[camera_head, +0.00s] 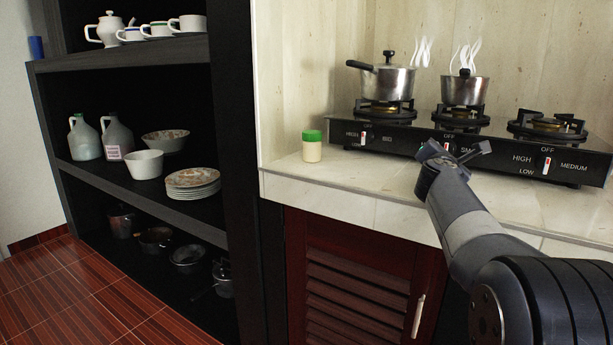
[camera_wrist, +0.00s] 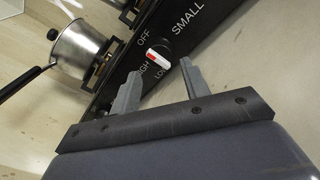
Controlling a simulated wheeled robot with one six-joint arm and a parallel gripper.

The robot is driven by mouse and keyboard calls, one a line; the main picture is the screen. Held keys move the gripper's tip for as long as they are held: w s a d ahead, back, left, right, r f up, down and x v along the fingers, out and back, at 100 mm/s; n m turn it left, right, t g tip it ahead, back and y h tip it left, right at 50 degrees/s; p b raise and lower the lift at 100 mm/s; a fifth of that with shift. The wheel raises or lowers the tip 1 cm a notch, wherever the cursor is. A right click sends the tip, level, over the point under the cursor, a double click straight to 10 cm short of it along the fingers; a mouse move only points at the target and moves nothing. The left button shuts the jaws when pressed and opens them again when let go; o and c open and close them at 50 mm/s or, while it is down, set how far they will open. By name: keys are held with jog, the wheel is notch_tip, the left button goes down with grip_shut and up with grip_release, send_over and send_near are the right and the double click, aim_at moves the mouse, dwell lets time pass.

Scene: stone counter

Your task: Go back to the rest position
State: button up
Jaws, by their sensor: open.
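My gripper (camera_head: 457,152) is in front of the middle of the black gas stove (camera_head: 590,170), above the counter's front part. It also shows in the wrist view (camera_wrist: 160,85), where its two fingers are apart with nothing between them. Just beyond the fingertips is the middle burner's knob (camera_wrist: 158,54), with a red and white mark, near the words HIGH and LOW. I cannot tell whether a finger touches the knob. In the head view the gripper partly covers this knob and its label.
A steaming pot with a black handle (camera_head: 388,82) stands on the left burner, and a smaller steaming pot (camera_head: 465,91) on the middle one. The right burner (camera_head: 546,124) is bare. A green-lidded jar (camera_head: 312,147) stands left on the counter. Dark shelves (camera_head: 130,55) with dishes are farther left.

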jog(key=shift+p+x, duration=0.45)
jog(key=shift+x, duration=2.05)
